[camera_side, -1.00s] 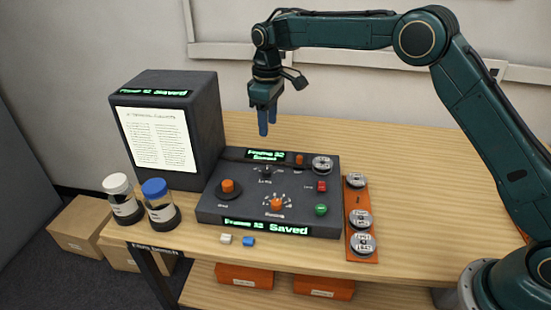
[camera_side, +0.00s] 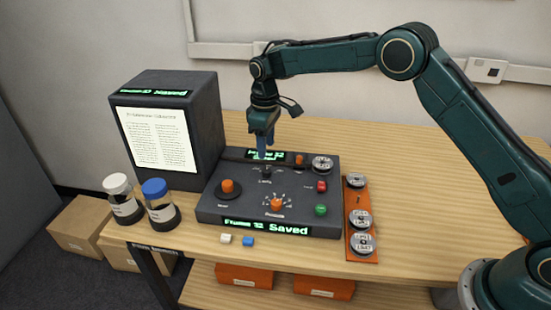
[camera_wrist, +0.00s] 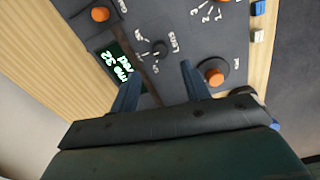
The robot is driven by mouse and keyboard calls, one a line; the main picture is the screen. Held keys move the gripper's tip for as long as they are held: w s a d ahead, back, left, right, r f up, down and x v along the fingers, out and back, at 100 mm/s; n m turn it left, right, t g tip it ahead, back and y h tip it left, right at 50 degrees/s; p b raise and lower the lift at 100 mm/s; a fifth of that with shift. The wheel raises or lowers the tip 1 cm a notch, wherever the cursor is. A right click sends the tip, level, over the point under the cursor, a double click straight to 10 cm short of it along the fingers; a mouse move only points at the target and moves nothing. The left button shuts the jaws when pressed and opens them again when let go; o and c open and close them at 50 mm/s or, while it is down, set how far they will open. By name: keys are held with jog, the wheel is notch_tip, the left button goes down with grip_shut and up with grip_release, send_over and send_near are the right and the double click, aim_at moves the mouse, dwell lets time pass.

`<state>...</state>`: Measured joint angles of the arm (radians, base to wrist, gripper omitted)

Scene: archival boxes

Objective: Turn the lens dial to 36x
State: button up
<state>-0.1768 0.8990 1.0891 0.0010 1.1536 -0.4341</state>
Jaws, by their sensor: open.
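The lens dial (camera_side: 266,173) is a small black knob near the back of the dark control panel (camera_side: 245,205), just in front of the rear green display. In the wrist view the lens dial (camera_wrist: 158,48) shows with a "Lens" label beside it and small white marks around it, too small to read. My gripper (camera_side: 262,156) points down, open and empty, just above and behind the dial. In the wrist view the fingers of my gripper (camera_wrist: 160,72) are spread apart, and the dial lies beyond their tips, between their lines. Contact is not visible.
An orange knob (camera_side: 228,187) and an orange numbered dial (camera_side: 276,204) sit nearby, with red (camera_side: 321,186) and green (camera_side: 320,209) buttons at right. A dark screen box (camera_side: 190,110) stands left. Two capped jars and an orange tray (camera_side: 352,190) of reels flank the panel.

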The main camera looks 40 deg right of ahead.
aim_at(266, 170)
notch_tip(266, 170, down, 8)
jog(key=shift+f, duration=0.1)
dwell(0.4)
jog(key=shift+c, duration=0.5)
jog(key=c, duration=0.9)
jog(key=shift+m, duration=0.4)
jog(key=m, duration=1)
jog(key=shift+w, duration=0.1)
